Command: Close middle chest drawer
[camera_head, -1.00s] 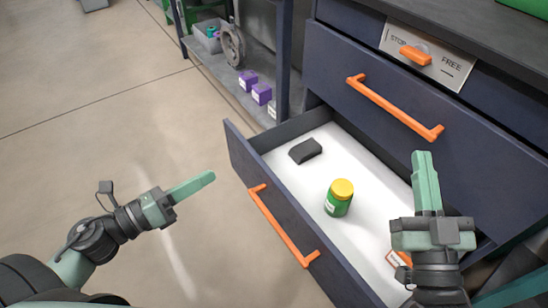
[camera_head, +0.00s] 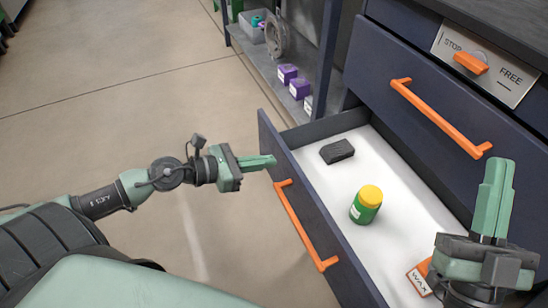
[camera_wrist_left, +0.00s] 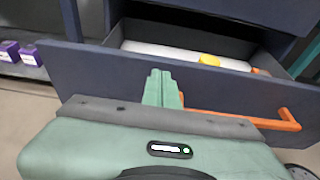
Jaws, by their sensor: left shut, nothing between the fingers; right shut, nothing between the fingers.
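The open drawer (camera_head: 279,163) of the dark blue chest sticks out toward me, with an orange bar handle (camera_head: 304,226) on its front. Inside lie a dark block (camera_head: 337,151), a green jar with a yellow lid (camera_head: 366,204) and an orange-and-white box marked WAX (camera_head: 419,279). My left gripper (camera_head: 272,161) is shut and empty, its tips at the drawer front's far left end, near the handle. In the left wrist view the fingers (camera_wrist_left: 159,88) point at the drawer front; contact is unclear. My right gripper (camera_head: 497,190) is shut and empty over the drawer's right side.
A closed drawer with an orange handle (camera_head: 440,117) is above the open one. A STOP/FREE plate with an orange knob (camera_head: 471,62) is higher up. Purple boxes (camera_head: 299,88) and a grey bin (camera_head: 252,27) stand on a low shelf behind. The floor at left is clear.

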